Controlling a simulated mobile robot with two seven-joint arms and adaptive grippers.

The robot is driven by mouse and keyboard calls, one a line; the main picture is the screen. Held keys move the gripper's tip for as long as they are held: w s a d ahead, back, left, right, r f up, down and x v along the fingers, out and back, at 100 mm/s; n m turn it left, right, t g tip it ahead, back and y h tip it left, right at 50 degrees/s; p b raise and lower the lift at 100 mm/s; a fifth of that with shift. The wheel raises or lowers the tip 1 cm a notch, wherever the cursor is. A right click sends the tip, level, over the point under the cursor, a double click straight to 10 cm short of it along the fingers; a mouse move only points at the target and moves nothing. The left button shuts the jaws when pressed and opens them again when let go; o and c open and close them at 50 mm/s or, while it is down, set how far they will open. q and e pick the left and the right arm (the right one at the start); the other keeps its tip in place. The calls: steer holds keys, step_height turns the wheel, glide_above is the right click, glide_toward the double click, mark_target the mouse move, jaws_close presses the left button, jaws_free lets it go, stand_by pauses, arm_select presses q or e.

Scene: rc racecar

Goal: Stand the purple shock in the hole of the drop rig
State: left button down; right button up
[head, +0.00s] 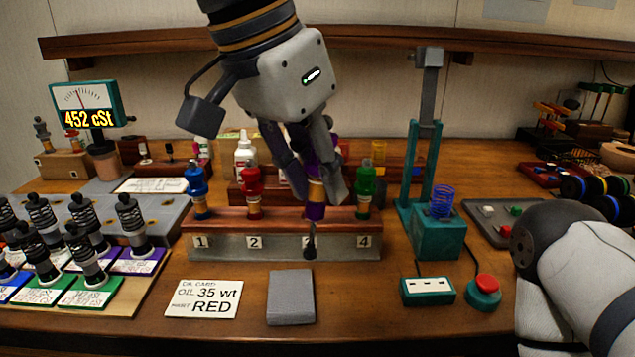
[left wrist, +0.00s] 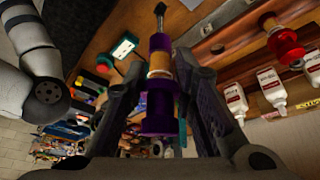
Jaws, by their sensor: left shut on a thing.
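The purple shock (head: 315,210) has purple collars, a tan middle and a dark rod end. My left gripper (head: 318,180) is shut on it from above, around its upper part. The shock is roughly upright, and its rod end overlaps the front of the numbered rack between labels 2 and 4. In the left wrist view the shock (left wrist: 161,88) is between the fingers. The teal drop rig (head: 438,238) stands to the right of the gripper, with a blue spring (head: 441,202) on its base and a tall post behind. Its hole is not clearly visible. My right gripper is out of view.
The rack (head: 225,248) holds blue (head: 197,185), red (head: 251,190) and green (head: 365,187) shocks. A grey pad (head: 291,297) and a card (head: 203,299) lie in front. A teal switch box (head: 428,291) and red button (head: 484,290) sit before the rig. My right arm is at right.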

arm_select(q)
steer(key=shift+r, duration=2.55)
